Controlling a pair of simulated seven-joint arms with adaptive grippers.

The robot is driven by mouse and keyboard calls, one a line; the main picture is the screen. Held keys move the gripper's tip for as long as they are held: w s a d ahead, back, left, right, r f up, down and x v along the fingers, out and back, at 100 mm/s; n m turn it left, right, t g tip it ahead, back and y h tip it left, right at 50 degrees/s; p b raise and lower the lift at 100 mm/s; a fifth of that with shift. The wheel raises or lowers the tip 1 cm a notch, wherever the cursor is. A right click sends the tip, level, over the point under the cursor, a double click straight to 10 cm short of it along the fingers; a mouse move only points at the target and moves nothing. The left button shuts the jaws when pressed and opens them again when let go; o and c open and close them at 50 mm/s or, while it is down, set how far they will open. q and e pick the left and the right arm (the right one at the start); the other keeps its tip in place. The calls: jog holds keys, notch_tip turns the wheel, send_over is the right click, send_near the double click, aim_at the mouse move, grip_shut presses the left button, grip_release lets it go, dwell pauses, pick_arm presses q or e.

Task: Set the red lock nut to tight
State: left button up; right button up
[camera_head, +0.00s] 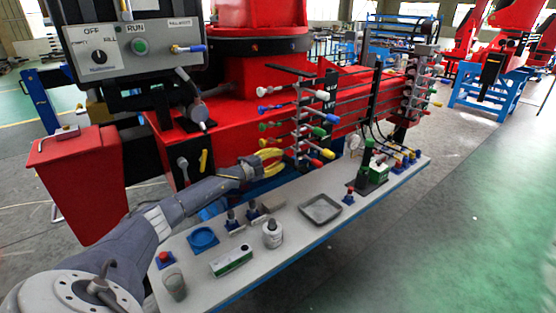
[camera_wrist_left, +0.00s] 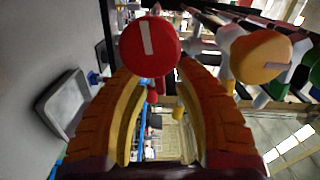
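A round red knob with a white stripe (camera_wrist_left: 150,45) shows large in the left wrist view, and I take it for the red lock nut. In the head view, red knobs (camera_head: 328,154) sit at the lower end of a rack of coloured handles; I cannot tell which is the lock nut. My left gripper (camera_head: 282,157) has yellow fingers and is just left of that rack. In the left wrist view its fingers (camera_wrist_left: 157,75) are spread with nothing held between them, and the red knob is at the tips; contact is unclear. My right gripper is not in view.
An orange-yellow knob (camera_wrist_left: 261,56) and other handles crowd beside the red one. A control panel (camera_head: 130,46) stands upper left.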

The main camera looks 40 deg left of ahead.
pick_arm(q)
grip_shut()
jog(key=shift+a+r+n, duration=0.1)
jog(key=shift+r+n, duration=0.35)
jog(key=shift+n, duration=0.45)
jog(key=shift+o, duration=0.5)
grip_release()
jog(key=v, duration=0.7)
jog(key=shift+s, duration=0.15)
